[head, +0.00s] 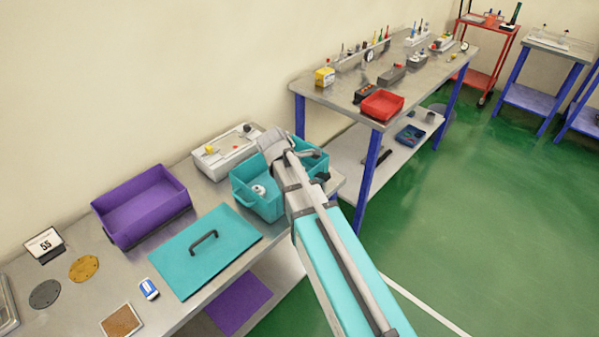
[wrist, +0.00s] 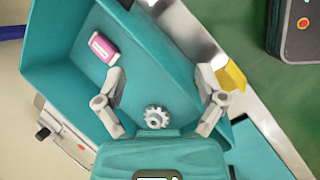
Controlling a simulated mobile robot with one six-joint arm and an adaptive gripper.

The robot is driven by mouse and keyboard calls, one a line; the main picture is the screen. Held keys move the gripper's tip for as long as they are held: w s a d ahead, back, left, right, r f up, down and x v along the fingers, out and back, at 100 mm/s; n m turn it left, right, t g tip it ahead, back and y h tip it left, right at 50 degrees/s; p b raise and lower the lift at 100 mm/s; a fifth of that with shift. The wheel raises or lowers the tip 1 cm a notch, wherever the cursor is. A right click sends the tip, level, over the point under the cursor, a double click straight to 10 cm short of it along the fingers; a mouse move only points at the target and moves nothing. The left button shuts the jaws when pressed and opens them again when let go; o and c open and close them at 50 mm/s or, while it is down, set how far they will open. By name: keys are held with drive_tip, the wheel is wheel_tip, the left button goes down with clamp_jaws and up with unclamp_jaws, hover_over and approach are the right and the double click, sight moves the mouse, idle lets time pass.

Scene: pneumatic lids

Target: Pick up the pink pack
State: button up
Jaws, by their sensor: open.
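The pink pack (wrist: 102,46), with a white label, lies in the teal bin (wrist: 62,55) in the wrist view, towards the upper left. My gripper (wrist: 163,75) is open above the bin, and its jaws are empty. The pack lies just beyond the left finger, outside the space between the jaws. A grey gear (wrist: 156,117) lies in the bin nearer my palm. In the head view the teal bin (head: 262,206) stands at the right end of the near bench, with my arm over it. The pack is not visible there.
A white device (head: 225,150) stands behind the bin. A purple bin (head: 145,207) and a teal lid with a handle (head: 205,250) are to its left. A yellow object (wrist: 232,76) shows beside the bin in the wrist view. A second bench (head: 340,95) stands beyond.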

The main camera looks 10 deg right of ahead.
drive_tip(key=w+a+n+t+h+b, duration=0.1)
drive_tip(key=w+a+n+t, duration=0.1)
drive_tip(key=w+a+n, duration=0.3)
drive_tip(key=w+n, duration=0.4)
drive_tip(key=shift+r+h+b, duration=0.15)
drive_tip(key=shift+h+b, duration=0.15)
drive_tip(key=shift+b, duration=0.05)
drive_tip(key=b+x, duration=0.5)
drive_tip(key=x, duration=0.2)
drive_tip(key=shift+b, duration=0.35)
drive_tip(key=shift+b+x, duration=0.5)
drive_tip(key=shift+x, duration=0.3)
drive_tip(key=shift+w, duration=0.1)
drive_tip(key=shift+d, duration=0.1)
